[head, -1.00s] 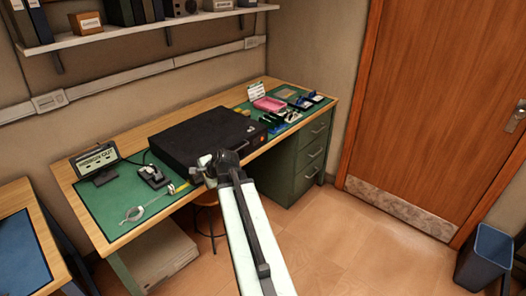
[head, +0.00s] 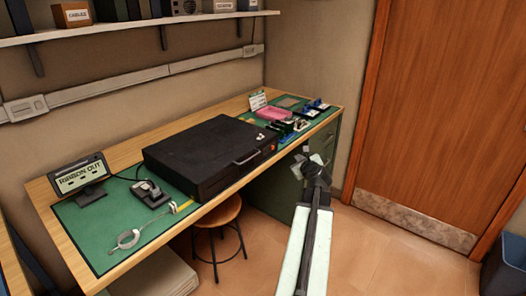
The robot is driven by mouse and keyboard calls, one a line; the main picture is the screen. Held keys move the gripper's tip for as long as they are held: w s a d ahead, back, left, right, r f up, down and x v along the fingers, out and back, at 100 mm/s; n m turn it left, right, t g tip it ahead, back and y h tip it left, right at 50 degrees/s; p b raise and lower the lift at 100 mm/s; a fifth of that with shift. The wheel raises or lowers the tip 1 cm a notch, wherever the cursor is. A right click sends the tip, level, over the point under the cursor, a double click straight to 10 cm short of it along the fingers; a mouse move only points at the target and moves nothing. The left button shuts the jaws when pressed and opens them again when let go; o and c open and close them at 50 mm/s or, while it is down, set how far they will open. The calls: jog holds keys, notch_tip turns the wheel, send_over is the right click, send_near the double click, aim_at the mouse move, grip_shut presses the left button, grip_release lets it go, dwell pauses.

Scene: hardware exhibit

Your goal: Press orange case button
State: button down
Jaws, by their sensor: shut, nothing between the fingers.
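The black case (head: 208,150) lies flat on the green mat on the workbench, with a handle on its front side. A small orange spot, the orange button (head: 273,148), shows at the right end of the case's front side. My gripper (head: 299,158) is at the end of my raised arm, right of the case and just right of the orange button in the picture. It looks apart from the case and holds nothing. Its fingers are small and partly hidden by the wrist.
The wooden workbench (head: 128,236) also holds a sign (head: 80,176) reading "RIBBON OUT", a small black device (head: 149,194) and a pink tray (head: 274,112) among small parts. A stool (head: 222,212) stands under the front edge. A door (head: 440,110) is at right, with open floor before it.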

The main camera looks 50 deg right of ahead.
jog(key=w, duration=0.9)
jog(key=shift+w+r, duration=0.1)
jog(key=shift+w, duration=0.15)
dwell(2.0)
jog(key=shift+w, duration=0.3)
jog(key=shift+w, duration=0.45)
dwell(0.5)
jog(key=shift+s, duration=0.9)
jog(key=s, duration=0.5)
